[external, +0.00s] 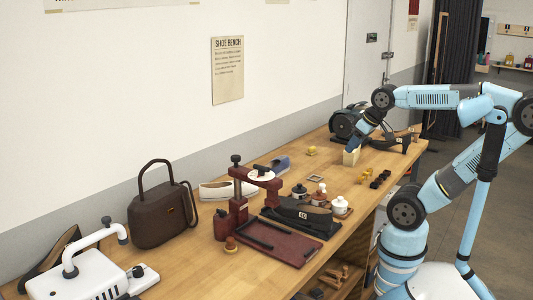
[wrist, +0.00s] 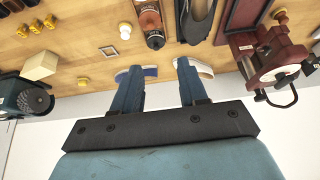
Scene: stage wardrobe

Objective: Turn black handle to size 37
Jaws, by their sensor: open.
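A dark red press-like stand (external: 239,205) with a white round dial (external: 261,174) stands on the bench. Size marks are too small to read. My gripper (external: 357,142) is well to the right of the stand in the external view. In the wrist view my gripper (wrist: 157,76) has its two blue fingers apart, with nothing between them.
A black shoe on a dark base (external: 300,214) and a red tray (external: 268,243) lie beside the stand. A brown handbag (external: 160,212), a white shoe (external: 222,190) and a blue shoe (external: 278,165) are behind.

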